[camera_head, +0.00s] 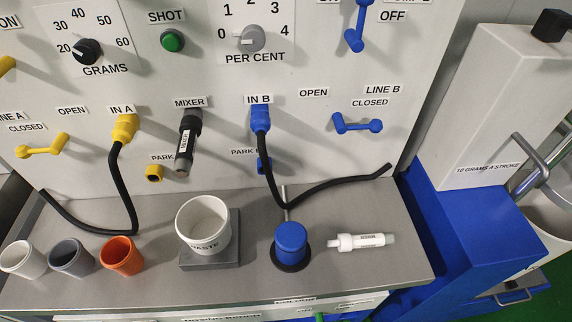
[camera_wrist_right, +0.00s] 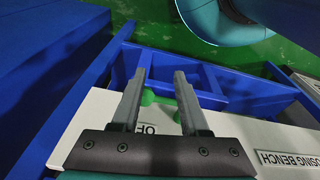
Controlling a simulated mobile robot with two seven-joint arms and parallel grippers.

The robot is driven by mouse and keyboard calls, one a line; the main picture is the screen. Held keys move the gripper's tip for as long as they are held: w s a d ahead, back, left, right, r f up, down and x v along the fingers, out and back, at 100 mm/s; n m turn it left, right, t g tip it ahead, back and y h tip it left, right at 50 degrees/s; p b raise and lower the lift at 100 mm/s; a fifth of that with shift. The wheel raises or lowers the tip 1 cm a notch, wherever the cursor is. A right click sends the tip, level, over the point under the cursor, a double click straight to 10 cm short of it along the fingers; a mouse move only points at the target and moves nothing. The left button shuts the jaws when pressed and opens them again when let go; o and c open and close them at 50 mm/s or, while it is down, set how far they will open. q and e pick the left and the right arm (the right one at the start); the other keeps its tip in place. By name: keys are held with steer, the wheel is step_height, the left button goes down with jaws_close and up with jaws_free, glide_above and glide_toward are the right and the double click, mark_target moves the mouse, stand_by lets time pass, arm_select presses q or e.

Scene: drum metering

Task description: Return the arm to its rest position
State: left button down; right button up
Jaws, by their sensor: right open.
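My right gripper (camera_wrist_right: 160,78) shows in the right wrist view. Its two grey fingers are apart with nothing held between them. Past the fingers are the white bench front with upside-down lettering, a small green part (camera_wrist_right: 148,97) and blue framework. Whether the fingers touch any of these I cannot tell. Neither arm shows in the head view, and my left gripper is in no view.
The bench top (camera_head: 160,270) carries a white waste cup (camera_head: 203,222) on a grey block, white, grey and orange cups (camera_head: 121,255), a blue-capped part (camera_head: 291,238) and a white cartridge (camera_head: 361,240). Blue framework (camera_wrist_right: 235,88) lies close beyond my right fingers.

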steer(key=s+d+f+g+b, duration=0.1)
steer(key=s+d+f, duration=0.1)
steer(key=s+f, duration=0.8)
steer(key=s, duration=0.2)
steer(key=shift+s+d+f+b, duration=0.15)
steer(key=shift+s+f+b, duration=0.15)
steer(key=shift+f, duration=0.1)
